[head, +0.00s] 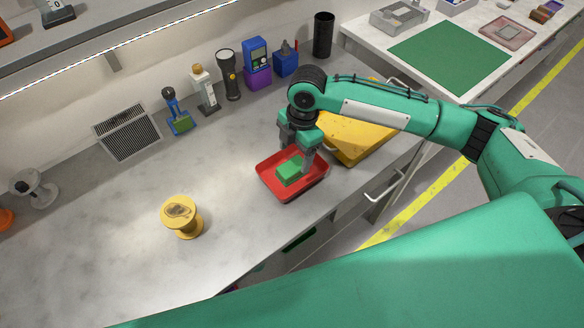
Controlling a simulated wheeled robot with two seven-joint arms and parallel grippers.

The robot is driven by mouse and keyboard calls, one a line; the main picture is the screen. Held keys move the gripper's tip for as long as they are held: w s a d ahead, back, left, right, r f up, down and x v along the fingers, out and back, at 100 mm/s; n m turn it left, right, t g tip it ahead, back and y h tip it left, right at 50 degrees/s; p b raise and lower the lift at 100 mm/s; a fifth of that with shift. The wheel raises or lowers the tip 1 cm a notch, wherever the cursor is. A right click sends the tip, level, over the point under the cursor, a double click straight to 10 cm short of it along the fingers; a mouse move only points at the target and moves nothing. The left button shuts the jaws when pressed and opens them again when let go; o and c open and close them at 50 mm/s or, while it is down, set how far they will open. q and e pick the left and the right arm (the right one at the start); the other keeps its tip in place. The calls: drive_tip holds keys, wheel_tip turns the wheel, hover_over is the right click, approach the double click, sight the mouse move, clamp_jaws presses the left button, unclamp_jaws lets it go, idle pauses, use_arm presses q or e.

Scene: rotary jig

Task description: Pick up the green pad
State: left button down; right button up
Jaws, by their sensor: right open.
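The green pad (288,172) is a small bright green block lying in the red tray (279,196) on the grey bench. My right gripper (298,157) points down over the tray. Its fingers are open, at or just above the pad; one finger shows on the pad's right side. I cannot tell whether the fingers touch the pad. The back of the pad is partly hidden by the gripper. My left gripper is not in view.
A yellow case (352,147) lies right behind the tray. A yellow spool-shaped stand (182,217) is to the left. A flashlight (229,75), a blue device (256,55) and a black cup (323,36) stand along the wall. The bench's left middle is clear.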

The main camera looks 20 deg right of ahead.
sight(292, 166)
drive_tip(key=f, duration=0.3)
drive_tip(key=a+f+p, duration=0.1)
drive_tip(key=f, duration=0.1)
drive_tip(key=shift+s, duration=0.35)
drive_tip(key=shift+c, duration=0.4)
drive_tip(key=c, duration=1)
